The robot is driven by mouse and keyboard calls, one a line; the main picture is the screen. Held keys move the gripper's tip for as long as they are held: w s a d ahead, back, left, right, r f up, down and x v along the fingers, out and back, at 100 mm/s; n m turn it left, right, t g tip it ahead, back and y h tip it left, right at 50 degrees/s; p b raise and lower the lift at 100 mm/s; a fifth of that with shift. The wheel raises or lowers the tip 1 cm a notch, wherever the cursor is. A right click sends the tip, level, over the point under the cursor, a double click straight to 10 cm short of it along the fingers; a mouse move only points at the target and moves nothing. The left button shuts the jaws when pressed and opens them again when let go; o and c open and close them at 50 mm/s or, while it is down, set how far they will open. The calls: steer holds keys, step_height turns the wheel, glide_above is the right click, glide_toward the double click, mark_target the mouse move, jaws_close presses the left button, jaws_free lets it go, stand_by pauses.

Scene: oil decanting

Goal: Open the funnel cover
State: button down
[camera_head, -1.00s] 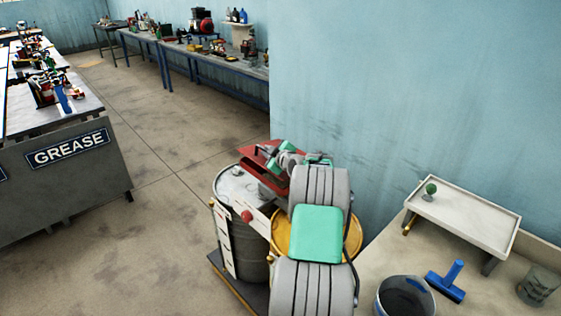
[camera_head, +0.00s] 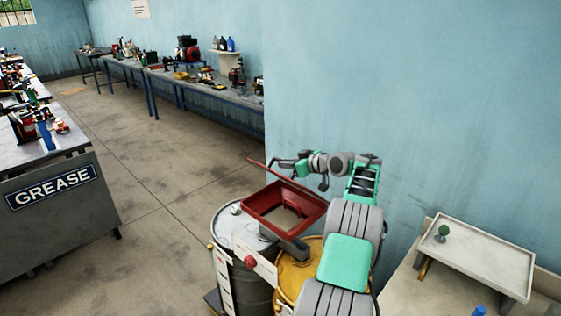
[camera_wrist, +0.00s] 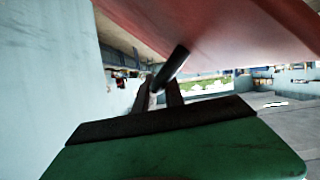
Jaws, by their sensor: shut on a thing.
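The red square funnel (camera_head: 251,213) sits above the grey drum, and I can see into its open top. Its red cover (camera_head: 262,170) is swung up at the far side and shows nearly edge-on as a thin red strip. In the wrist view the cover (camera_wrist: 235,30) is a large red panel across the upper right. My gripper (camera_head: 276,163) is beside the raised cover. In the wrist view my gripper (camera_wrist: 158,88) is shut on the cover's dark rod-like handle (camera_wrist: 174,64). The exact contact is partly blurred.
A grey drum (camera_head: 250,285) and a yellow drum (camera_head: 290,275) stand under the funnel. A blue wall (camera_head: 430,110) rises close behind my arm. A bench with a pale tray (camera_head: 485,258) is at the right. The floor (camera_head: 150,230) at the left is clear.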

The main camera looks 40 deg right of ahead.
steer(key=shift+r, duration=0.1)
stand_by(0.3)
steer(key=c, duration=1.6)
jaws_free()
steer(key=shift+w+d, duration=0.1)
steer(key=shift+d, duration=0.05)
steer(key=shift+o, duration=0.8)
steer(key=b+v, duration=0.2)
steer(key=v, duration=0.5)
steer(key=shift+d+b, duration=0.1)
steer(key=shift+b, duration=0.3)
steer(key=shift+s+r, duration=0.1)
steer(key=shift+s, duration=0.4)
